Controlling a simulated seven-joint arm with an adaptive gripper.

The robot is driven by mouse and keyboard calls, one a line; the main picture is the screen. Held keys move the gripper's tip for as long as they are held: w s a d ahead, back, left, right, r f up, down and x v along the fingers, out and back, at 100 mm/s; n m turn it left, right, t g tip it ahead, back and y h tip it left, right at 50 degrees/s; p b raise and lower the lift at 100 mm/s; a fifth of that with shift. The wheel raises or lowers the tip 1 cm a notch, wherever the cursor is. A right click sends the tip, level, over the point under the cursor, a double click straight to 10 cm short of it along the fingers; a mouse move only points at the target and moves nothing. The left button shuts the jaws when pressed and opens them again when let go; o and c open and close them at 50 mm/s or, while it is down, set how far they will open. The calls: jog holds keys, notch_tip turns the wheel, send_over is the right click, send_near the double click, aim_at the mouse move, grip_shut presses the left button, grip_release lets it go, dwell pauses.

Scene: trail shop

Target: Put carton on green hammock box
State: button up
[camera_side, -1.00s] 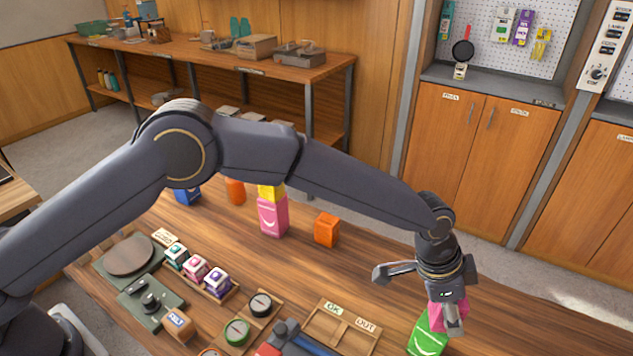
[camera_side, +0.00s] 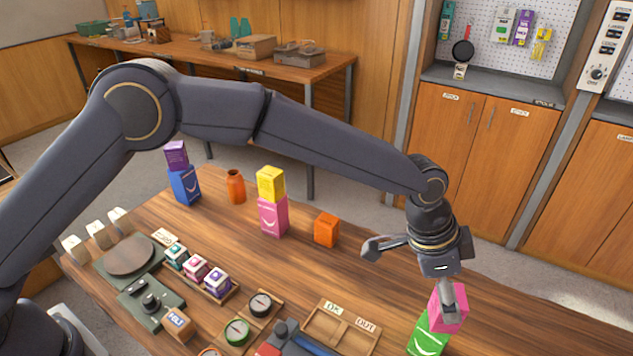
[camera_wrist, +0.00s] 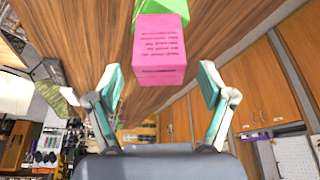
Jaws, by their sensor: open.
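The green hammock box (camera_side: 429,336) stands near the front right edge of the table, its lower part cut off by the side view's bottom edge. A pink carton (camera_side: 449,307) rests on top of it. In the wrist view the pink carton (camera_wrist: 160,50) has the green box (camera_wrist: 168,8) behind it. My gripper (camera_side: 412,280) is open above the pink carton. In the wrist view its fingers (camera_wrist: 160,90) are spread on either side, apart from the carton, with nothing held.
A yellow carton (camera_side: 271,184) sits on a pink box (camera_side: 273,217). A purple carton (camera_side: 176,154) sits on a blue box (camera_side: 184,186). An orange box (camera_side: 326,230) and an orange bottle (camera_side: 236,187) stand nearby. A wooden tray (camera_side: 341,328) lies left of the green box.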

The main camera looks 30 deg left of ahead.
jog(key=s+a+r+n+t+y, duration=0.1)
jog(key=a+r+n+t, duration=0.15)
jog(key=a+r, duration=1.3)
jog(key=s+a+r+n+y, duration=0.1)
jog(key=s+a+r+n, duration=0.1)
jog(key=a, duration=0.5)
jog(key=s+a+r+n, duration=0.1)
jog(key=s+a+n, duration=0.15)
jog(key=a, duration=0.35)
jog(key=s+a+f+n+y, duration=0.1)
jog(key=s+a+n, duration=0.2)
jog(key=s+a, duration=0.4)
jog(key=s+a+f+n+t+y, duration=0.1)
jog(key=s+a+n, duration=0.2)
jog(key=s+a, duration=0.5)
jog(key=shift+s+a+f, duration=0.2)
jog(key=shift+s+f, duration=0.1)
jog(key=shift+s, duration=0.45)
